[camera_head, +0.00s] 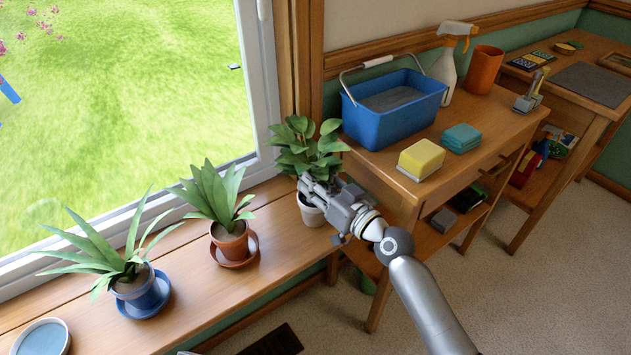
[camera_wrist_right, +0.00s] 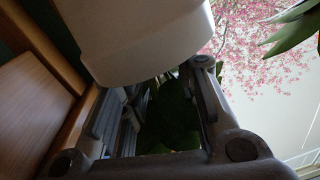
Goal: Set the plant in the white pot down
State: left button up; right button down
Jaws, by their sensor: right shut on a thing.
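The plant with broad green leaves (camera_head: 308,145) stands upright in its white pot (camera_head: 310,214), at the right end of the wooden window sill (camera_head: 190,285). My right gripper (camera_head: 316,188) comes in from the right and is shut on this plant, just above the pot in the head view. The gripper hides part of the pot and the lower leaves. In the right wrist view the white pot (camera_wrist_right: 140,42) fills the top, with dark leaves between the fingers (camera_wrist_right: 165,105). I cannot tell whether the pot's base touches the sill. My left gripper is not in view.
A table (camera_head: 385,165) with a blue bucket (camera_head: 392,115) and yellow sponge (camera_head: 421,158) is close on the right.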

jog(key=c, duration=1.5)
grip_release()
jog(key=shift+f, duration=0.15)
jog(key=o, duration=0.4)
